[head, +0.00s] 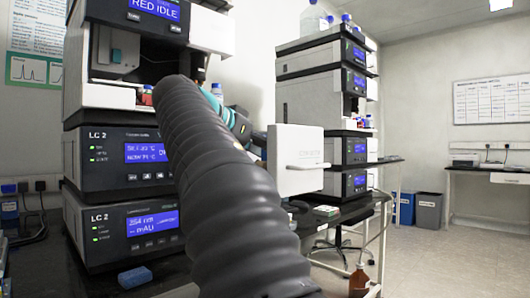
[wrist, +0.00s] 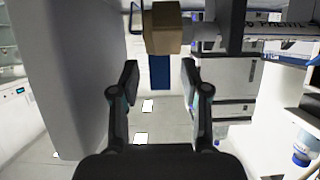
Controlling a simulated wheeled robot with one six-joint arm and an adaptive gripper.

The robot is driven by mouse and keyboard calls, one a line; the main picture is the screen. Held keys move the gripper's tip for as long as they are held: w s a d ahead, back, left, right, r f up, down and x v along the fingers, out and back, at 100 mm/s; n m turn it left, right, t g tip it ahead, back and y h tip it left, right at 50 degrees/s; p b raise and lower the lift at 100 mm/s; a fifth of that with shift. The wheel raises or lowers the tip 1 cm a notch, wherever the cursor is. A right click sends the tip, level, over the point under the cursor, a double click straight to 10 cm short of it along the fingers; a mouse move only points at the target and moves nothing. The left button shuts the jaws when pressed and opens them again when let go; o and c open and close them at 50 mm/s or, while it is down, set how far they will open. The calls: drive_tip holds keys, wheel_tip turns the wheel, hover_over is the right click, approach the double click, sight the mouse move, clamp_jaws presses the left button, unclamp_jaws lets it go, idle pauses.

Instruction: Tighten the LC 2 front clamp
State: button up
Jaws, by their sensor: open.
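The LC 2 stack (head: 120,155) stands at the left in the head view; two of its modules carry the LC 2 label and lit blue displays. My gripper (wrist: 160,74) is open in the wrist view, with nothing between its fingers. A tan block (wrist: 162,28) lies just beyond and above the fingertips, apart from them. A pale rod (wrist: 202,31) runs right from it, towards a white tube with printed lettering (wrist: 290,28). I cannot tell for certain which part is the front clamp. In the head view my arm hides my gripper and part of the stack.
A white open door or panel (head: 296,160) with a handle is right of my arm. A second instrument stack (head: 325,110) stands further back, with bottles on top. A blue sponge-like block (head: 137,276) lies on the dark bench. Grey floor (head: 455,265) is clear at the right.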

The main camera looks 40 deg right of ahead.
drive_tip(key=shift+d, duration=0.1)
clamp_jaws()
